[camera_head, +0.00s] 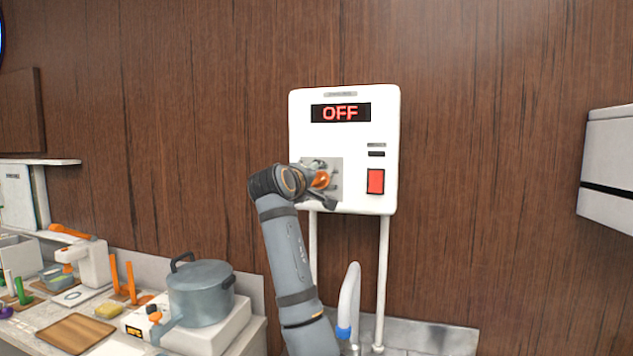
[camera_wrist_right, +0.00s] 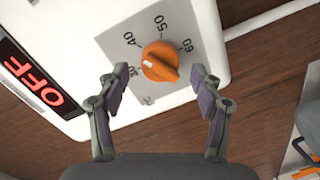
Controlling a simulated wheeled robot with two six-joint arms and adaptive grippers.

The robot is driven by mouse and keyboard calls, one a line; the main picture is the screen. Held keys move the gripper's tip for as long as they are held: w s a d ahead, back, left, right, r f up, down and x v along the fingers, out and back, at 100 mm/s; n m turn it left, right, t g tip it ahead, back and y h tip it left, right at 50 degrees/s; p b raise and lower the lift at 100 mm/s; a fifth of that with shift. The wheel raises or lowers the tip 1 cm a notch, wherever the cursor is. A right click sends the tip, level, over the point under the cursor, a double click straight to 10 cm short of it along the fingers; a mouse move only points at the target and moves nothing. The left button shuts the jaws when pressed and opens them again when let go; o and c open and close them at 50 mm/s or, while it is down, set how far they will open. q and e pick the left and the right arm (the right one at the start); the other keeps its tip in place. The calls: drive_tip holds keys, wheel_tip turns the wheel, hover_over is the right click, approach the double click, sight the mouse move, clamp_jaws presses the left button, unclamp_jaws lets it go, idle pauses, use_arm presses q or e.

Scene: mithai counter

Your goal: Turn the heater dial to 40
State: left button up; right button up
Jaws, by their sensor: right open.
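The white heater box (camera_head: 345,145) hangs on the wood wall. Its display (camera_head: 341,112) reads OFF in red. The orange heater dial (camera_wrist_right: 160,61) sits on a grey plate with numbers 30, 40, 50 and 60; its white mark points toward the 30 side. In the head view the dial (camera_head: 321,180) is partly hidden by my right gripper (camera_head: 325,190). In the wrist view my right gripper (camera_wrist_right: 161,78) is open, one finger each side of the dial, neither visibly touching it. My left gripper is not in view.
A red switch (camera_head: 375,181) is on the heater, right of the dial. Pipes (camera_head: 382,270) run down below it. A steel pot (camera_head: 200,291) stands on a white stove (camera_head: 216,334) at the lower left. A white box (camera_head: 608,155) is on the wall at the right.

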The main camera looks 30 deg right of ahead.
drive_tip(key=v, duration=1)
drive_tip(key=shift+s+a, duration=0.1)
